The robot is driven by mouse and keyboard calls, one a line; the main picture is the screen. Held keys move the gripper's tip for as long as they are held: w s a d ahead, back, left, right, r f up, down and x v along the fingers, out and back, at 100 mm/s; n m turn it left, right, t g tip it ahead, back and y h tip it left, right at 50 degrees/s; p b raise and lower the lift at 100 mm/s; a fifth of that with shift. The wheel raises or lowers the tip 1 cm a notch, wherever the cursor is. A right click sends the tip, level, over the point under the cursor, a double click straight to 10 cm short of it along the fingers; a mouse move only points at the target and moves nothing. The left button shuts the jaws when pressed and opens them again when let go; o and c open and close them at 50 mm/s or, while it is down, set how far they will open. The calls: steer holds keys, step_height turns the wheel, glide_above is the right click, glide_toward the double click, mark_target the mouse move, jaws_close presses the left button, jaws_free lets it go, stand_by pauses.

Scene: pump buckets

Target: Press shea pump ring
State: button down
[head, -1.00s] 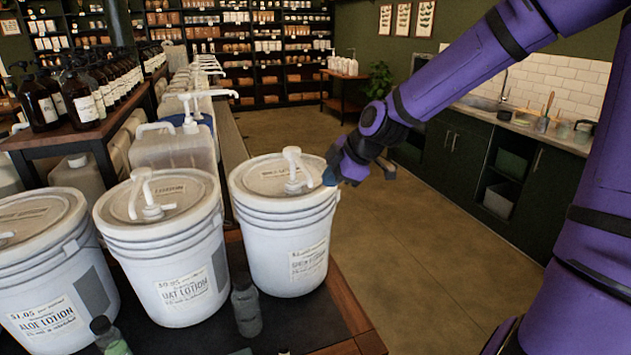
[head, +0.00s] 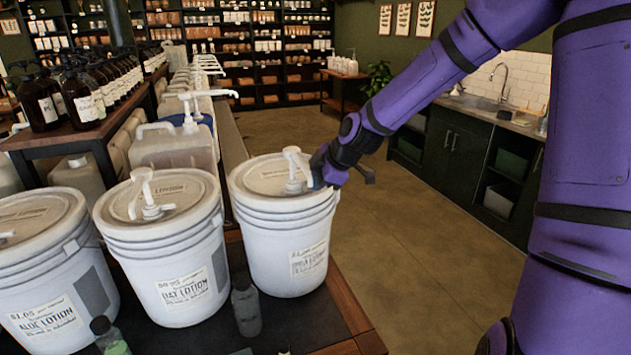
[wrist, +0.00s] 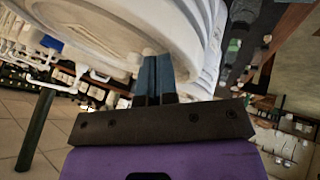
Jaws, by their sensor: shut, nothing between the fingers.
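The right-hand white bucket (head: 285,245) stands on the dark-topped table. Its label is too blurred to read surely, so I cannot confirm it is the shea one. A white pump (head: 293,170) rises from its lid. My gripper (head: 318,168) is at the right edge of the lid, close beside the pump; I cannot tell if it touches. In the wrist view, the blue fingers of my gripper (wrist: 154,70) are together and empty, against or just in front of the tilted-looking bucket lid (wrist: 105,30). The pump head is not clear there.
The middle bucket (head: 165,255) and the left bucket (head: 40,270), labelled aloe lotion, stand close by with their own pumps. A small dark bottle (head: 246,308) stands in front. Jugs with pumps (head: 175,150) line up behind. The floor (head: 420,260) on the right is clear.

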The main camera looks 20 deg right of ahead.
steer(key=shift+w, duration=0.3)
steer(key=shift+w+d+n+g+y, duration=0.15)
steer(key=shift+w+n+g+y, duration=0.15)
steer(key=shift+n, duration=0.3)
steer(key=shift+w+d+n+g+y, duration=0.25)
steer(key=shift+w+n+g+y, duration=0.3)
steer(key=shift+n, duration=0.65)
steer(key=w+n+g, duration=0.1)
steer(key=n, duration=0.1)
steer(key=w+n+g, duration=0.1)
steer(key=n+g+y, duration=0.1)
steer(key=n, duration=0.1)
steer(key=shift+w+a+n+g, duration=0.1)
steer(key=shift+w+n+g, duration=0.2)
steer(key=shift+w, duration=0.1)
steer(key=n+g, duration=0.1)
steer(key=w+n, duration=0.1)
steer(key=shift+w+a+n+g, duration=0.15)
steer(key=shift+a+n+g, duration=0.1)
steer(key=shift+n+g, duration=0.1)
steer(key=n+g, duration=0.1)
steer(key=w+a+n+g, duration=0.1)
steer(key=n, duration=0.1)
steer(key=shift+w+n+h, duration=0.15)
steer(key=shift+n+h, duration=0.1)
steer(key=shift+h, duration=0.1)
steer(key=shift+d, duration=0.1)
